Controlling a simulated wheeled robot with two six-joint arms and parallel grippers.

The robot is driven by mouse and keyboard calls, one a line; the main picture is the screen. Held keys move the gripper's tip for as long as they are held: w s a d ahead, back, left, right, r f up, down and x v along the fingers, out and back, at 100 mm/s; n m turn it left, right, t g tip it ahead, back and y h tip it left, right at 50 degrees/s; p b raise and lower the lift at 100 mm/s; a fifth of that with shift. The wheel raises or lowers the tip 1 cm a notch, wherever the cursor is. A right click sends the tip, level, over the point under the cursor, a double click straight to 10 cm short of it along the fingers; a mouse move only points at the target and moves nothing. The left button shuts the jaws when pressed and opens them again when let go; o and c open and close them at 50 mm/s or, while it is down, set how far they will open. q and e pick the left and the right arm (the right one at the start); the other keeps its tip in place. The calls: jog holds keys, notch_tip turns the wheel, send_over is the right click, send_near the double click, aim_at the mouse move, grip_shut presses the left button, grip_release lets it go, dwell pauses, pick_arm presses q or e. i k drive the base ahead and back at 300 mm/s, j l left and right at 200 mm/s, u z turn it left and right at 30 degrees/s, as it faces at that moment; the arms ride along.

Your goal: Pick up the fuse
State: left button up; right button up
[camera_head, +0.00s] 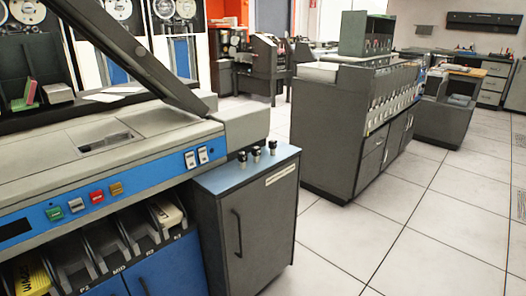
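Three small dark-capped cylinders stand upright in a row on the blue top of a low grey cabinet (240,238), in the middle of the head view: a left one (242,158), a middle one (256,153) and a right one (272,147). They may be fuses or fuse holders, but they are too small to tell. No other thing that looks like a fuse shows. Neither of my grippers is in view.
A card machine (75,160) with coloured buttons and card pockets fills the left, its slanted dark bar raised. Yellow cards (33,277) lie in a pocket. A large grey machine (335,125) stands behind the cabinet. The tiled floor (420,215) at right is clear.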

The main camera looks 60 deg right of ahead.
aim_at(272, 144)
jog(key=l+z, duration=0.25)
jog(key=l, duration=0.35)
jog(key=l+z, duration=0.25)
jog(key=l, duration=0.4)
jog(key=l+z, duration=0.25)
jog(key=l, duration=0.4)
jog(key=i+l+z, duration=0.2)
jog(key=l, duration=0.4)
jog(key=k, duration=0.05)
